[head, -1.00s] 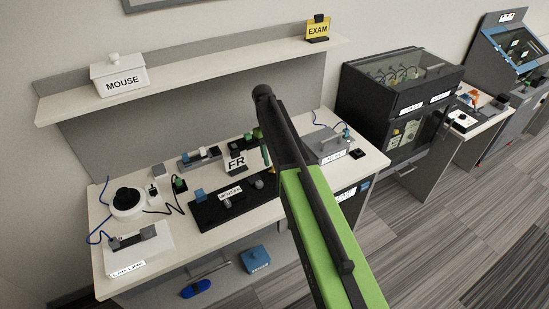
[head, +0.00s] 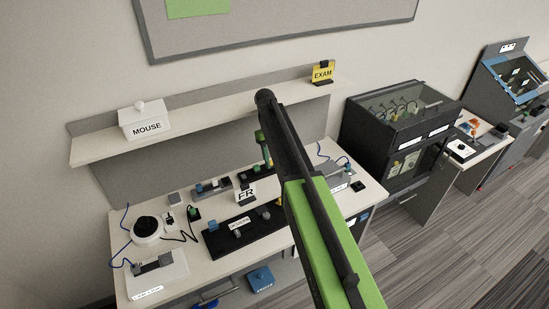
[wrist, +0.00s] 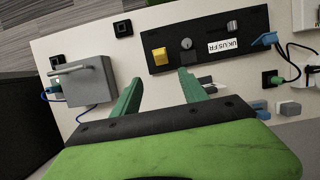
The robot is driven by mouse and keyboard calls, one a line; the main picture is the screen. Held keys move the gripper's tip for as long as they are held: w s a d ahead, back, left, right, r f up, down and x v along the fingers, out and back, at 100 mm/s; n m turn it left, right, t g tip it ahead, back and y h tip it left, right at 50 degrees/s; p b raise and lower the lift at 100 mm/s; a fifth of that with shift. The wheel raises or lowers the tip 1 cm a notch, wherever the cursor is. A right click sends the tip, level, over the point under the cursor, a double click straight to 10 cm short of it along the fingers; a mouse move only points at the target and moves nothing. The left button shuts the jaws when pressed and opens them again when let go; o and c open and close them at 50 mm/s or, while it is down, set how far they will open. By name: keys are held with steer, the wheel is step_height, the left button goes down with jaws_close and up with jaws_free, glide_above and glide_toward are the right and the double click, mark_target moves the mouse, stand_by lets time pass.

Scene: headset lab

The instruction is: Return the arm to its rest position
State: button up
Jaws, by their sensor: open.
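My arm (head: 325,215), green and black, reaches from the lower right over the workbench (head: 190,276) in the head view. My gripper (wrist: 158,92) shows two green fingers spread apart in the wrist view. Nothing is between them, and the pale bench top lies beyond. In the head view only a green finger (head: 264,148) shows beside the arm's dark end; the rest of the gripper is hidden. The fingers appear to be above the bench, apart from the objects on it.
A black panel (wrist: 215,32) with a yellow block (wrist: 159,57) lies beyond the fingers. A grey box (wrist: 82,84) with a handle is left of them. A shelf (head: 215,122) bears a MOUSE box (head: 144,122) and a yellow EXAM sign (head: 322,72). A dark cabinet (head: 390,135) stands right.

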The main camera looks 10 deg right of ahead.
steer(key=s+d+f+m+t+y+b, duration=0.1)
steer(key=s+d+f+m+b, duration=0.2)
steer(key=s, duration=0.9)
steer(key=s+f+t+b, duration=0.2)
steer(key=s+f+b, duration=0.15)
steer(key=s, duration=0.85)
steer(key=w+d+r+n+t+y+p, duration=0.25)
steer(key=w+r+t+p, duration=0.3)
steer(key=w, duration=0.65)
steer(key=shift+n+g+h, duration=0.25)
steer(key=shift+g+h, duration=0.1)
steer(key=shift+g, duration=0.1)
steer(key=b+x, duration=1.1)
steer(key=a+b+x, duration=0.1)
steer(key=b+x, duration=0.4)
steer(key=x, duration=0.1)
steer(key=shift+s+f, duration=0.1)
steer(key=shift+s, duration=0.2)
